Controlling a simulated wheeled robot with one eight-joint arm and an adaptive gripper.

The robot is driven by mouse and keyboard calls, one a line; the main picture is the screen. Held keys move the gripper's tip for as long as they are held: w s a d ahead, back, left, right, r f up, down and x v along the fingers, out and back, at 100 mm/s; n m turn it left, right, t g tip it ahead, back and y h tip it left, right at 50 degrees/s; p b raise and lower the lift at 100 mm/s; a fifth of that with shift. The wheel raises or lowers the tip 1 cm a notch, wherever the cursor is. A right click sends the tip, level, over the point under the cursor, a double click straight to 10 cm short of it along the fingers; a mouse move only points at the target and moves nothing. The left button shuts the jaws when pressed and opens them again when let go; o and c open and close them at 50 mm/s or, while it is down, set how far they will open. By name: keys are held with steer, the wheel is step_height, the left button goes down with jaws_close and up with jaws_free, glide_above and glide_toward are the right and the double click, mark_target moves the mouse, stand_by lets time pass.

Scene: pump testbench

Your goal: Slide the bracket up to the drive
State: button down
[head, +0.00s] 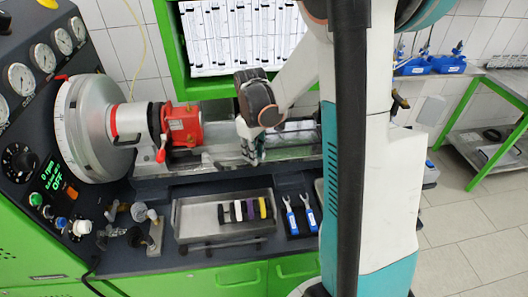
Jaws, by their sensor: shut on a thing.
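The drive (98,128) is the large grey disc with a shaft hub at the left end of the bench. The bracket (184,126) is a red block on the metal rail, close to the right of the drive's hub. A red lever (161,152) shows at its lower left. My gripper (255,152) points down at the rail, to the right of the red block. It is shut on a low part of the bracket's carriage; the fingers hide the exact contact.
The bench rail (290,152) runs on to the right behind my arm. In front are a metal tray (193,220) with several coloured pieces, and two blue-handled wrenches (292,222). A control panel (30,160) stands at the left. A green shelf (205,88) is behind.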

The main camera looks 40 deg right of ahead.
steer(key=c, duration=1.4)
jaws_free()
step_height(320, 180, up, 12)
